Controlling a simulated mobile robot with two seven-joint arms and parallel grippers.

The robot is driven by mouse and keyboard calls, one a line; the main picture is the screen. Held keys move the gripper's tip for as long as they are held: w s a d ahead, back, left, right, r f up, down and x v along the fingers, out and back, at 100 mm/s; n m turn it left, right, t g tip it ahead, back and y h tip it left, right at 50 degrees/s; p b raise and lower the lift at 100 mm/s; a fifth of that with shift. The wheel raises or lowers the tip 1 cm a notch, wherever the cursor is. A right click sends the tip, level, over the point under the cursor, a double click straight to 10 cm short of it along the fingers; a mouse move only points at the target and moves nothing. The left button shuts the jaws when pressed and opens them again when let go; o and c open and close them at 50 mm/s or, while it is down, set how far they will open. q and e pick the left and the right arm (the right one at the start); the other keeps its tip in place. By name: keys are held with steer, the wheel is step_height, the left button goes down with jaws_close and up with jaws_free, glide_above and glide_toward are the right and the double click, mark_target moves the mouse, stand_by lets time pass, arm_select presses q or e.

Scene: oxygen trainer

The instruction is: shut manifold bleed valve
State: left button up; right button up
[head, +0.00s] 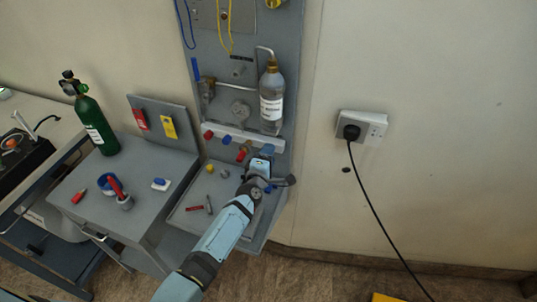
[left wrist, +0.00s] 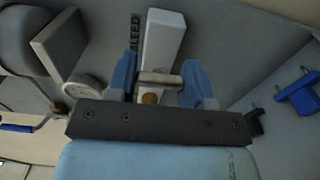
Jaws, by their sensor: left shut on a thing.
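The white manifold (head: 232,138) runs across the lower part of the grey wall panel, with red and blue valve handles along it. My left gripper (head: 262,165) is at its right end and hides the bleed valve in the head view. In the left wrist view, the blue fingers of my left gripper (left wrist: 160,84) stand either side of a grey bar-shaped bleed valve handle (left wrist: 160,78) and are shut on it. The handle lies across the picture above a brass part (left wrist: 150,98). A partly hidden "BLEED" label (left wrist: 135,33) is beside the manifold's white end (left wrist: 163,40). My right gripper is not in view.
A clear bottle (head: 271,96) hangs above the manifold. Loose small parts lie on the tray (head: 233,222) below it. A black cord (head: 372,205) hangs from the wall socket at right.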

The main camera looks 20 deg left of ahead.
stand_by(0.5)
arm_select(q)
steer(key=o, duration=0.9)
steer(key=shift+s, duration=0.2)
steer(key=s+p, duration=0.1)
steer(key=s, duration=0.3)
steer(key=s+p, duration=0.1)
steer(key=s, duration=0.4)
steer(key=s+p, duration=0.1)
steer(key=s, duration=0.3)
steer(key=shift+s+a, duration=0.2)
steer(key=shift+a, duration=0.05)
steer(key=s+f+m+g, duration=0.1)
steer(key=s+m+g, duration=0.1)
steer(key=s+m, duration=0.5)
steer(key=s+f+m+g+h, duration=0.1)
steer(key=s+f+m+g, duration=0.1)
steer(key=s+m, duration=0.5)
steer(key=s+f+m+g+h, duration=0.1)
steer(key=s+m+g, duration=0.2)
steer(key=s+m, duration=0.3)
steer(key=shift+s+f+m, duration=0.15)
steer(key=shift+s+m, duration=0.25)
steer(key=shift+s, duration=0.4)
